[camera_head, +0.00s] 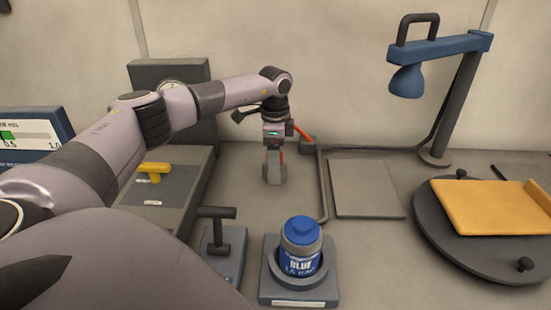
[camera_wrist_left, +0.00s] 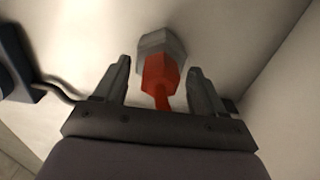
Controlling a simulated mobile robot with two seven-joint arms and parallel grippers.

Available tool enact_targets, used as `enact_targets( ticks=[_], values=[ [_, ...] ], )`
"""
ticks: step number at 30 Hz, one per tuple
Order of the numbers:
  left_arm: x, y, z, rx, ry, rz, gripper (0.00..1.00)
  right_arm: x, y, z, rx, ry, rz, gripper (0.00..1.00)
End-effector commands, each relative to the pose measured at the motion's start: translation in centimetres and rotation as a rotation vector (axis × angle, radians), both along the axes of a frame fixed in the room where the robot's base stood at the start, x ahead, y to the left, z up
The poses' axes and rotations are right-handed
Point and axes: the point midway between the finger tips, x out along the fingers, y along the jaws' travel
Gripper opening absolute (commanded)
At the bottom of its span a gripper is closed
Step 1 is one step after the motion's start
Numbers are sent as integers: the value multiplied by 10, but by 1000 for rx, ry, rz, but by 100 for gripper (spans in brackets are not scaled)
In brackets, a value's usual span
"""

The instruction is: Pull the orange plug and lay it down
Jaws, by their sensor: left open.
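The orange plug (camera_wrist_left: 160,75) shows in the left wrist view, with a grey faceted piece (camera_wrist_left: 162,42) at its far end and a thin orange tail toward the palm. My left gripper (camera_wrist_left: 160,78) is open, with one finger on each side of the plug and gaps between. In the head view my left gripper (camera_head: 274,165) points down at the middle back of the bench, and a little orange (camera_head: 282,157) shows beside its fingers. The fingers hide most of the plug there. I cannot tell whether the plug sits in a socket. My right gripper is not in view.
A red-orange bar (camera_head: 301,131) lies behind the gripper. A blue-lidded jar (camera_head: 300,245) stands in a holder in front, beside a dark T-handle (camera_head: 216,225). A flat grey plate (camera_head: 365,188), a blue lamp (camera_head: 408,80) and a round turntable (camera_head: 440,225) are at right.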

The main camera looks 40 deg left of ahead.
Motion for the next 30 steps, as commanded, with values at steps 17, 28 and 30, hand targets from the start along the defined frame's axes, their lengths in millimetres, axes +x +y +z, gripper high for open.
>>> enact_targets(
  ticks=[17, 28, 30],
  values=[
    [0, 0, 1, 1, 1, 0, 70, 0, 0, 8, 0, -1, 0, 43],
    [0, 0, 0, 1, 1, 0, 34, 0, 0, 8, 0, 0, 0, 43],
    [0, 0, 0, 1, 1, 0, 12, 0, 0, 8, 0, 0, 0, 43]
  ],
)
